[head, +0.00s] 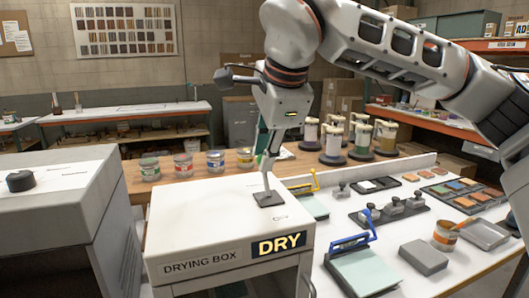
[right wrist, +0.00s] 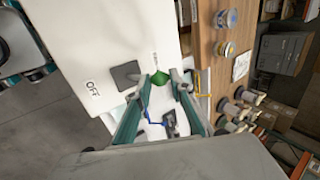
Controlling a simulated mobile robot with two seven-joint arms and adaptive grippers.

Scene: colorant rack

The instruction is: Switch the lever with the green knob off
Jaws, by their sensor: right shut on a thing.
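The lever stands on the white drying box (head: 215,213); its dark square base plate (head: 268,198) and pale shaft (head: 266,182) show in the head view. My right gripper (head: 266,158) is above the base plate, with its fingers around the lever's top. In the right wrist view the green knob (right wrist: 160,79) sits between the fingertips of the right gripper (right wrist: 160,84), which is shut on it. There the knob lies to the right of the base plate (right wrist: 126,75), away from the OFF label (right wrist: 92,88). My left gripper is not in view.
A grey machine (head: 50,215) stands left of the box. Several paint cans (head: 183,165) stand on the wooden table behind. A blue-handled printing frame (head: 365,270) and a grey block (head: 423,257) lie on the white table at right. My right arm spans above that table.

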